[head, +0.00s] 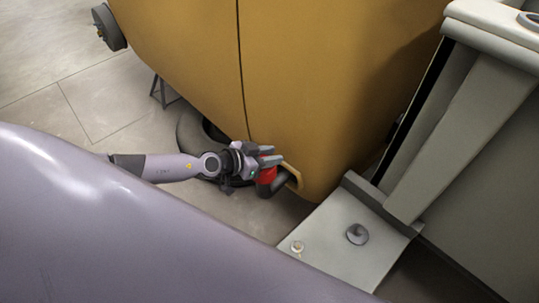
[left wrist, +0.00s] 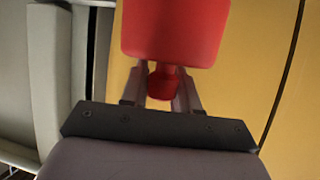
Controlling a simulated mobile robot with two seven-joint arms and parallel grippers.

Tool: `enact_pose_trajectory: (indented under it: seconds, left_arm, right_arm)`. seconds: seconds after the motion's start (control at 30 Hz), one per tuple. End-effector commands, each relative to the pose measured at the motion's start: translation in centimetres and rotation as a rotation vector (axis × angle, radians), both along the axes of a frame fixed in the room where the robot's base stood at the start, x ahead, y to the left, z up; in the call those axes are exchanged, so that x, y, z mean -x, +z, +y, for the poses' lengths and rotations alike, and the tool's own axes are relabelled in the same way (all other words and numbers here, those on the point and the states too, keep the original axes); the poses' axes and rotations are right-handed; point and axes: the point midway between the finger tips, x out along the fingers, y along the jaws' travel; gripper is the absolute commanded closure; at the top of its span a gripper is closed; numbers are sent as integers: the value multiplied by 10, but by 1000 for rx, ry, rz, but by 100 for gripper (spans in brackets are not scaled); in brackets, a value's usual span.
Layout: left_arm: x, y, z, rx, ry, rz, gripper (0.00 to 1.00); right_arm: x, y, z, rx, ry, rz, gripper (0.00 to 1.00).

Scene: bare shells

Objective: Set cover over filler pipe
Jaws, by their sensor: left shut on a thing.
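The red cover (head: 266,176) is in my left gripper (head: 272,156), beside the yellow body's lower edge. In the left wrist view the cover (left wrist: 172,32) fills the top middle, and its narrow red grip (left wrist: 162,82) sits between the two fingers. The dark filler pipe (head: 280,186) curves out of an opening in the yellow body, and its end lies at or under the cover. The pipe's mouth is hidden, so I cannot tell whether the cover touches it or is seated. My right gripper is not in view.
The yellow body (head: 300,75) rises directly behind the pipe. A pale plate (head: 325,245) with a grey knob (head: 357,234) and a small cream knob (head: 298,246) lies to the right front. A grey slanted frame (head: 465,135) stands at the right. Tiled floor (head: 95,100) shows at the left.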

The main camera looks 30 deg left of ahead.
Motion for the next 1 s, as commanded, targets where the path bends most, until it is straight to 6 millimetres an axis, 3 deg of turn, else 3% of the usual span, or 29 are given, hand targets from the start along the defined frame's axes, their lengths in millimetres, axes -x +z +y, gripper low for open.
enact_pose_trajectory:
  seconds: [0.23, 0.27, 0.33, 0.67, 0.87, 1.0]
  left_arm:
    - [0, -5, 0, 0, -1, -1, 99]
    - [0, -5, 0, 0, -1, -1, 67]
    - [0, -5, 0, 0, -1, -1, 45]
    - [0, -3, 0, 1, -1, -1, 45]
    - [-1, 12, 0, -1, -2, -2, 45]
    - [20, 18, 12, -1, 0, 3, 45]
  right_arm:
    - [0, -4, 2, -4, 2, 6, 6]
    - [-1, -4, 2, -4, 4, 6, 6]
    - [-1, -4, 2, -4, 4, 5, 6]
    - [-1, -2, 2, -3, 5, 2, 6]
    - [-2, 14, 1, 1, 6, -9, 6]
    - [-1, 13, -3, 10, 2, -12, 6]
